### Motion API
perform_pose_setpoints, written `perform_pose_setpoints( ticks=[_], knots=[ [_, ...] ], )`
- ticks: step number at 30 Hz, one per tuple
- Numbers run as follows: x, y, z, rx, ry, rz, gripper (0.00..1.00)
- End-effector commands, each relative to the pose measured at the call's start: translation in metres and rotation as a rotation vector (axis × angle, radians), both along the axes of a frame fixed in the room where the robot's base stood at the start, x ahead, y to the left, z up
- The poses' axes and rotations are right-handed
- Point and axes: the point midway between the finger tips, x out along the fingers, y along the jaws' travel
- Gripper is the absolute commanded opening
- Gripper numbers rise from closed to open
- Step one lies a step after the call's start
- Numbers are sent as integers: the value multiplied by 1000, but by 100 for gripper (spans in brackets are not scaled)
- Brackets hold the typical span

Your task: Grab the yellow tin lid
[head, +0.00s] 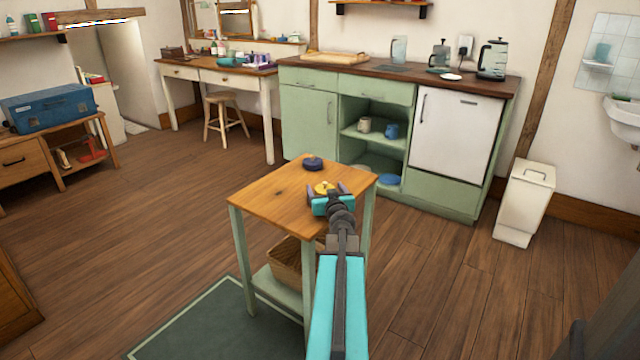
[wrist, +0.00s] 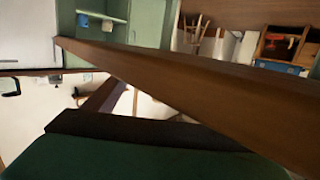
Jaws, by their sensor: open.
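The yellow tin lid (head: 322,187) lies on the small wooden-topped table (head: 270,190) in the head view. It is small and partly covered by my gripper. My gripper (head: 327,190) is open over the table's right part, its two dark fingertips either side of the lid in the picture. I cannot tell whether they touch it or how high they are above the tabletop. I cannot make out the lid in the wrist view.
A dark blue round object (head: 313,162) sits on the table just behind the lid. A wicker basket (head: 290,262) is on the shelf below. Green cabinets (head: 308,115) stand behind, and a white bin (head: 524,202) is at right. Open floor lies left of the table.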

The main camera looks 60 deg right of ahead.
Motion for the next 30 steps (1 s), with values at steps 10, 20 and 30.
perform_pose_setpoints(
  ticks=[10,20,30],
  knots=[
    [7,2,-1,0,0,9,77],
    [12,7,-1,0,0,17,73],
    [13,7,-1,0,0,18,33]
  ],
)
